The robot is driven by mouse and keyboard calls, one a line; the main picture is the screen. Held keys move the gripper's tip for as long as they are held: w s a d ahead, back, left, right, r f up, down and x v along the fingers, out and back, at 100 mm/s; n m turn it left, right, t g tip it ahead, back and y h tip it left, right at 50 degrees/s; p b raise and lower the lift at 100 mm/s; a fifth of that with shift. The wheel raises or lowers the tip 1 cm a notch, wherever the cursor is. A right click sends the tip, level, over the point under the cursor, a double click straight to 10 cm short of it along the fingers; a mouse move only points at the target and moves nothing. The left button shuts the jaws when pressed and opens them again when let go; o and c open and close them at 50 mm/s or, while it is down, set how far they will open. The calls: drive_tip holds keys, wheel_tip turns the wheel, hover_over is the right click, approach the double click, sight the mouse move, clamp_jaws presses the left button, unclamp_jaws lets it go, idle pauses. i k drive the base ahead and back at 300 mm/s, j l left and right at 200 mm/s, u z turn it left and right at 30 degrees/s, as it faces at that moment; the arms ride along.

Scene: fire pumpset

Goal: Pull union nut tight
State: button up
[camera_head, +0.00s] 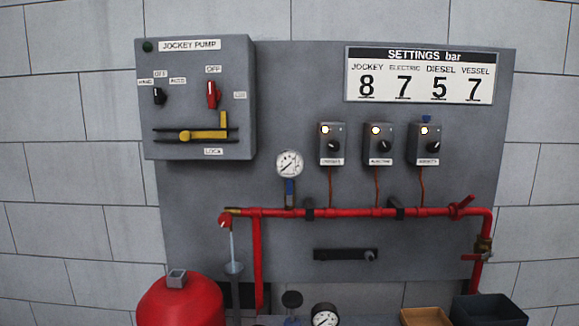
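My gripper is not in view. No part is labelled as the union nut. A brass-coloured fitting with a dark ring (484,245) sits on the vertical red pipe at the right end of the panel; it may be the union nut, but it is too small to tell whether it is tight. A short red handle or stub (470,257) sticks out to the left just below it. The red pipe (350,213) runs across the panel and bends down to this fitting.
A pale stream (232,246) drops from the pipe's left end toward a grey funnel (233,268). A red vessel (180,303) stands lower left. A dark bin (487,311) and a tan box (425,317) are lower right. A dark bar (345,254) is mounted mid-panel. Three switch boxes (379,144) hang above the pipe.

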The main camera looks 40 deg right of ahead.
sight(458, 207)
drive_tip(key=z, duration=1.35)
